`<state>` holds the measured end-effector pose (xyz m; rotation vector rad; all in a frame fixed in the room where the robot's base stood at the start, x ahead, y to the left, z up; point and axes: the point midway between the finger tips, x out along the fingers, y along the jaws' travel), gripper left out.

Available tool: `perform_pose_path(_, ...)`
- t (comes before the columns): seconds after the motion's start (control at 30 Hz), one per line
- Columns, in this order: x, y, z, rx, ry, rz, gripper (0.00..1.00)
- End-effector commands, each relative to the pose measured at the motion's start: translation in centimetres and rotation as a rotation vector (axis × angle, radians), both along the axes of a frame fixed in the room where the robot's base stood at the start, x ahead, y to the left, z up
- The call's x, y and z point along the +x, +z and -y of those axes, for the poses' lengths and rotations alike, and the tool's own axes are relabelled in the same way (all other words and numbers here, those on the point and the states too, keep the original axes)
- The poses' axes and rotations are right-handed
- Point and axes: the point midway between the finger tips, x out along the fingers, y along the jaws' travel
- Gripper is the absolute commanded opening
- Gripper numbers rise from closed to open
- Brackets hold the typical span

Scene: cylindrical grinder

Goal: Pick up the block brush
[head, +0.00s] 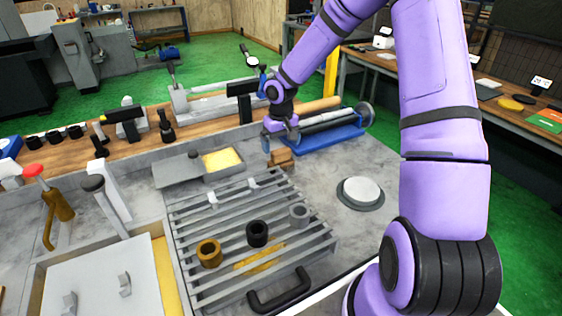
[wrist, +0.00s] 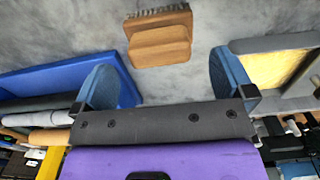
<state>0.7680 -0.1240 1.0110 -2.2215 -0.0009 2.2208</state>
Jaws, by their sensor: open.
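The block brush (head: 281,158) is a small wooden block lying on the grey machine top, just behind the slatted grate. In the wrist view the brush (wrist: 160,42) shows its tan wooden body and a row of dark bristles along its far edge. My gripper (head: 277,144) is just above and behind the brush, fingers pointing down. In the wrist view my gripper (wrist: 165,78) has its two blue fingers wide apart and nothing between them. The brush lies ahead of the fingertips, between their lines, and apart from both.
A blue tray (head: 328,139) with rollers lies to the right of the brush. A grey box with a yellow inside (head: 222,160) stands to the left. The slatted grate (head: 190,233) holds several rings. A round white-topped disc (head: 361,191) sits at right on bare surface.

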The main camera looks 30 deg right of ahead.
Motion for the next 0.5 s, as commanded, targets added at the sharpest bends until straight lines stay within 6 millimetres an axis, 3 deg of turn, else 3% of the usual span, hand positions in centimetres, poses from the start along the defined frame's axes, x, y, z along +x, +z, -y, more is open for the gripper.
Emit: perform_pose_path(0.5, 0.2, -5.2, 0.1, 0.0, 0.0, -0.002, 1.0)
